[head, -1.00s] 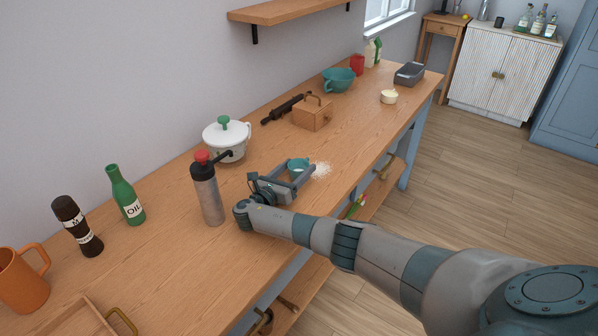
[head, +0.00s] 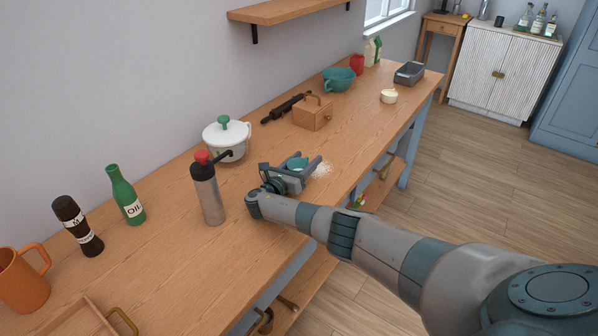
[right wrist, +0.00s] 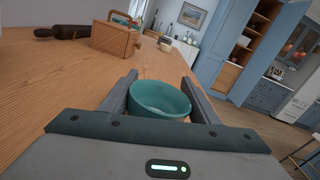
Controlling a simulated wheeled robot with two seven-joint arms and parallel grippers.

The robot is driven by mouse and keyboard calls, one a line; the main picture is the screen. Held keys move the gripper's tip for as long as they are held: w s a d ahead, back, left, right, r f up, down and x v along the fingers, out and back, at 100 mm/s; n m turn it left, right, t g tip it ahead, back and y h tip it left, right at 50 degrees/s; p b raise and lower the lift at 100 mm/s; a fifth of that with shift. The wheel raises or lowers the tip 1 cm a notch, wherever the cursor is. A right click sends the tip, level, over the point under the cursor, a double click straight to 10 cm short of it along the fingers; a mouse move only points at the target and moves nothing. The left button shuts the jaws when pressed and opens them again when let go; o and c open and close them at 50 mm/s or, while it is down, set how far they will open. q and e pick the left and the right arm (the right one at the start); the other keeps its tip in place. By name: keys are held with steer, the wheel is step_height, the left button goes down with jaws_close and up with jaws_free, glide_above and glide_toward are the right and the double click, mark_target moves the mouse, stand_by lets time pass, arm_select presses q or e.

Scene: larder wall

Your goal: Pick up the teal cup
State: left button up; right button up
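The teal cup (head: 297,163) stands upright on the wooden counter, partly hidden by my gripper in the head view. In the right wrist view the teal cup (right wrist: 159,99) sits between the two fingers, its rim facing up. My right gripper (head: 302,166) is open and low over the counter, with a finger on each side of the cup. In the right wrist view the fingers of the right gripper (right wrist: 160,88) look apart from the cup or just beside it; contact cannot be told. My left gripper is not in view.
A grey and red pepper mill (head: 208,192) and a white lidded pot (head: 227,139) stand to the left. A wooden box (head: 313,114) and a rolling pin (head: 286,106) are behind. The counter to the cup's right is clear.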

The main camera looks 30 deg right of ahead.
mark_target(305, 159)
steer(key=c, duration=0.6)
steer(key=shift+r, duration=0.25)
steer(key=shift+r, duration=1.8)
steer(key=shift+s+d+r+b, duration=0.25)
steer(key=shift+s+d+r, duration=0.95)
steer(key=shift+d, duration=0.25)
steer(key=shift+s+d+r+b, duration=0.25)
steer(key=shift+s+d+r, duration=0.8)
steer(key=shift+s+d, duration=0.35)
steer(key=shift+s+d+r+b, duration=0.25)
steer(key=shift+s+d+r, duration=0.9)
steer(key=shift+d, duration=0.35)
